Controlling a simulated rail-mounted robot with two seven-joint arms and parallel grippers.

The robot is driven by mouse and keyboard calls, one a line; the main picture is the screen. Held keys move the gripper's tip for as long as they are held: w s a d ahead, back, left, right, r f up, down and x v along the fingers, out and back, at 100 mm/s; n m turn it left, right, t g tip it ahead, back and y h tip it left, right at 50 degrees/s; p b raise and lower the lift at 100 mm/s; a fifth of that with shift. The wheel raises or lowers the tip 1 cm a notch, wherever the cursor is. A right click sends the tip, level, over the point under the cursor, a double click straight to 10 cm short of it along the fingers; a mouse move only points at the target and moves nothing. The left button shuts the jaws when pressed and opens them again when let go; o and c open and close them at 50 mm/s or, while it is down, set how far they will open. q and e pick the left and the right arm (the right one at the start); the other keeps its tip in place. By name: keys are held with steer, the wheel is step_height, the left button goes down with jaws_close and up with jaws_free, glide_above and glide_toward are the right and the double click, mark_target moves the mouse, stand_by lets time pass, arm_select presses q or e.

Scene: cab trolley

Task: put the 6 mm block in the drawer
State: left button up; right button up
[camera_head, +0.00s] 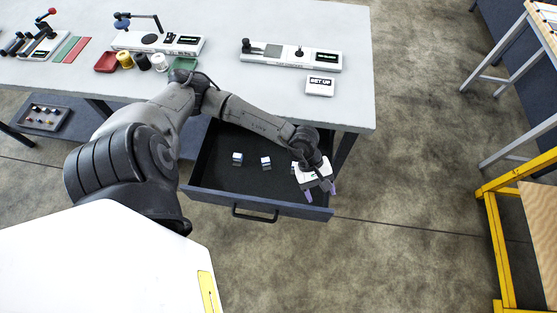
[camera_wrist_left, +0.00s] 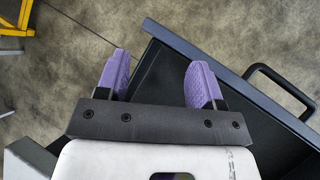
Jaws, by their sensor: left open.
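The drawer (camera_head: 228,197) is pulled out under the table; its dark front panel and handle also show in the wrist view (camera_wrist_left: 215,62). Two small blocks with white and blue faces, one at left (camera_head: 237,158) and one at middle (camera_head: 265,162), are on the drawer floor. A small pale piece shows beside my left gripper, partly hidden by it. I cannot read any size marking, so I cannot tell which is the 6 mm block. My left gripper (camera_head: 321,193) is over the drawer's front right corner, its purple fingers apart and empty. My right gripper is not in view.
The grey table (camera_head: 220,88) carries a device with a small screen (camera_head: 290,56), a "SET UP" sign (camera_head: 320,86), and several coloured cups and trays at left. A yellow frame (camera_head: 496,235) stands at right. The floor between it and the drawer is clear.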

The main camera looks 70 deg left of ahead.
arm_select(q)
steer(key=w+d+r+n+t+h, duration=0.1)
steer(key=d+r+n+t+h, duration=0.45)
steer(key=d+r+n, duration=0.4)
step_height(320, 180, up, 4)
steer(key=w+n+t, duration=0.3)
steer(key=n+t, duration=0.4)
steer(key=n, duration=0.3)
steer(key=s+a+f+n+y, duration=0.2)
steer(key=a+f+n+y, duration=0.15)
steer(key=n+y, duration=0.6)
steer(key=s+a+f+n+y, duration=0.1)
steer(key=a+f+n+y, duration=0.3)
steer(key=n, duration=1.1)
steer(key=s+f+n+g, duration=0.1)
steer(key=s+n, duration=0.1)
steer(key=s+f+n+g+y, duration=0.1)
steer(key=s+n+g, duration=0.1)
steer(key=s+a+f+n+g, duration=0.1)
steer(key=s+n+g, duration=0.1)
steer(key=shift+s+f+g, duration=0.25)
steer(key=shift+s+f, duration=0.15)
steer(key=s+d+f+n+g+h, duration=0.1)
steer(key=s+d+f+n+g, duration=0.1)
steer(key=s, duration=0.7)
steer(key=f+n+g, duration=0.1)
steer(key=n+g, duration=0.1)
steer(key=g, duration=0.1)
steer(key=shift+h, duration=0.3)
